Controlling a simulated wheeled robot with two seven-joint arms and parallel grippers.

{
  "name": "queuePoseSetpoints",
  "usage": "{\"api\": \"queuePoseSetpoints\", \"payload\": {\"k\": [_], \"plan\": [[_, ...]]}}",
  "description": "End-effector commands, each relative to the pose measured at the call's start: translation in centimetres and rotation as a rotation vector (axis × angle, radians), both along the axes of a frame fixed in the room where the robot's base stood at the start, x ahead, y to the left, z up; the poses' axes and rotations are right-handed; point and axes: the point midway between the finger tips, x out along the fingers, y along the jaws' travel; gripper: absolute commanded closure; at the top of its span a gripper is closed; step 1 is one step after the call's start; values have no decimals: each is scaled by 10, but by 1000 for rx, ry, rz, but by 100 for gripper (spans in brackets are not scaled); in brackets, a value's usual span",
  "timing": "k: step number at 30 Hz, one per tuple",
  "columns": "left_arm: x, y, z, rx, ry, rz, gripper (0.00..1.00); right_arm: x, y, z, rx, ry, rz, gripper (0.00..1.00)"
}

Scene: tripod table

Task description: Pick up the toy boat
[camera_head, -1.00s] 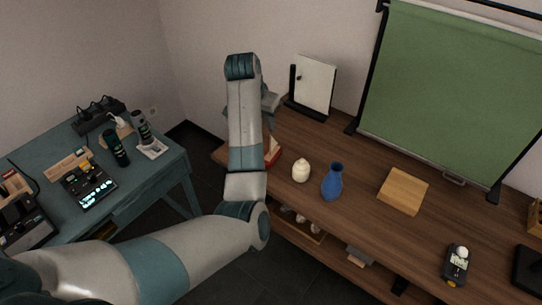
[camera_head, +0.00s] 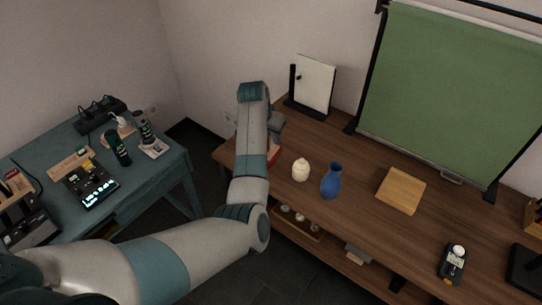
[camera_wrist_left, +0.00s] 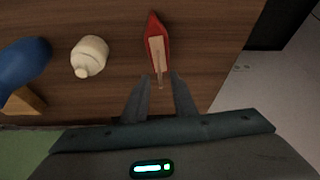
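The toy boat (camera_wrist_left: 154,46), with a red hull and a pale deck, lies on the brown wooden table in the left wrist view. A thin pale piece at its near end points toward my left gripper (camera_wrist_left: 160,92). That gripper is open and empty, and its two fingertips are spread near that end of the boat. In the head view only a small red part of the boat (camera_head: 274,155) shows beside my left arm, which hides the rest and most of the gripper. My right gripper is not in view.
A cream pot (camera_head: 300,170) and a blue vase (camera_head: 331,182) stand to the right of the boat. A wooden block (camera_head: 400,191) lies farther right. A white panel on a black stand (camera_head: 313,84) is behind. The table edge (camera_wrist_left: 243,50) is close to the boat.

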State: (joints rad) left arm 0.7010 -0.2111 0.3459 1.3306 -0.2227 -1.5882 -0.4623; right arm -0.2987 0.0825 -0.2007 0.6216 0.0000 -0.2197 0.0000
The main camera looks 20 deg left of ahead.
Motion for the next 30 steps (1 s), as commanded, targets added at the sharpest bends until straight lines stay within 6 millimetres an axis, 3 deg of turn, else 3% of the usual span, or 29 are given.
{"api": "queuePoseSetpoints", "payload": {"k": [5, 18, 30], "plan": [[3, 0, -5, -1, 2, 0, 75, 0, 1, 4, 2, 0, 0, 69], [19, -3, -44, -1, 1, 0, 75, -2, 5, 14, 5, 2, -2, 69], [20, -3, -47, 0, 0, 0, 75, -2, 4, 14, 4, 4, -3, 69]]}}
